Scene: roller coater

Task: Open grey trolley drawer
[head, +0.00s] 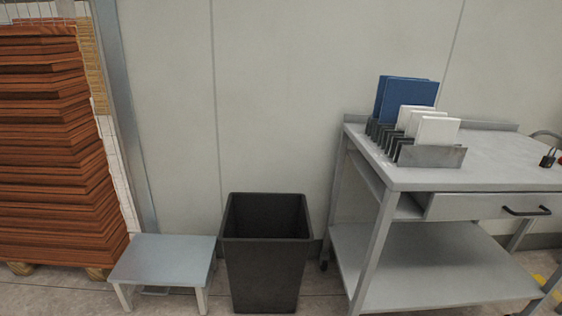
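The grey trolley (388,243) stands at the right of the head view against the wall. Its drawer (465,206) sits under the top at the right and looks shut, with its front in line with the trolley's front edge. A dark bar handle (526,210) is on the drawer front, near the right edge of the picture. My gripper is not in view.
A rack with blue and white panels (428,155) stands on the trolley top. A black bin (265,262) and a low grey step stool (163,261) stand left of the trolley. Stacked reddish-brown boards (50,150) fill the far left.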

